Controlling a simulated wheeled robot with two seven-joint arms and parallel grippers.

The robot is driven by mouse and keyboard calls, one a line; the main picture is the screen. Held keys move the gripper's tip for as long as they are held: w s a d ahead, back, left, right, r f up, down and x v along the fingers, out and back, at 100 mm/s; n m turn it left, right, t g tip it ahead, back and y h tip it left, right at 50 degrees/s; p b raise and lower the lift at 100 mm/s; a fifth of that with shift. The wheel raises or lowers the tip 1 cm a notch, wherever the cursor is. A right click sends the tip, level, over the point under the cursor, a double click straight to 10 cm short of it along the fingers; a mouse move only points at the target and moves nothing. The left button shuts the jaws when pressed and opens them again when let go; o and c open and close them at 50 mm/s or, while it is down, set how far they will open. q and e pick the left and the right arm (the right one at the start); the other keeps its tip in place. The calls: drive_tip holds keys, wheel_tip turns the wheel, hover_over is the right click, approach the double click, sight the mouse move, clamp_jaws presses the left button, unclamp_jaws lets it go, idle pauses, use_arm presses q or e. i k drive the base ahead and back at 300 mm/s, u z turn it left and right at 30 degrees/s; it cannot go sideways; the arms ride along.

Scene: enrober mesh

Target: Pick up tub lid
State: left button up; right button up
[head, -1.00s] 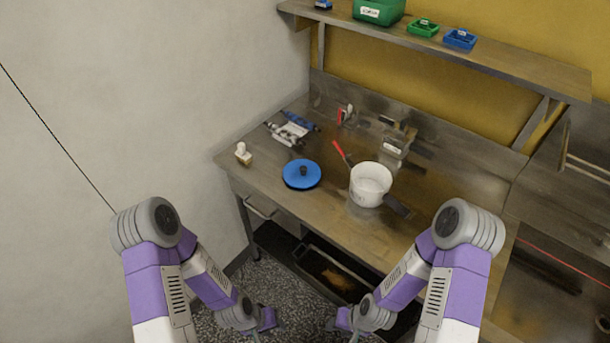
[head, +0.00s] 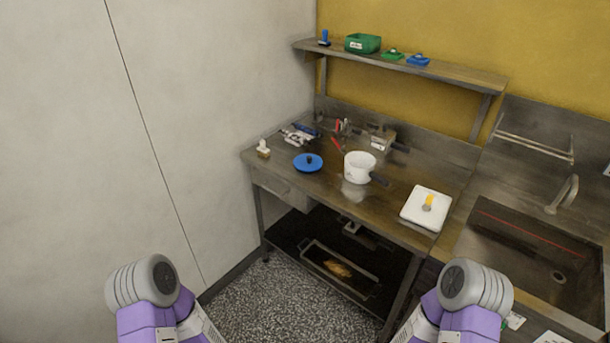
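Two lid-like things lie on the steel worktop, and I cannot tell for sure which is the tub lid. One is a round blue lid (head: 316,165) with a dark knob, lying flat left of a white pot (head: 359,168). The other is a white square lid (head: 417,214) with a yellow knob-like piece on top, lying at the worktop's right front near the sink. Nothing holds either one. Only upper parts of my two arms show at the bottom edge, well short of the worktop. Both my grippers are out of view.
The pot has a red-handled tool beside it and a dark handle toward the right. A small white-topped item (head: 263,149) stands at the left edge. A sink (head: 520,250) is at right. A shelf (head: 460,82) with a green tub (head: 362,44) hangs above the back.

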sight(308, 163)
drive_tip(key=u, duration=0.75)
drive_tip(key=i, duration=1.55)
drive_tip(key=z, duration=0.4)
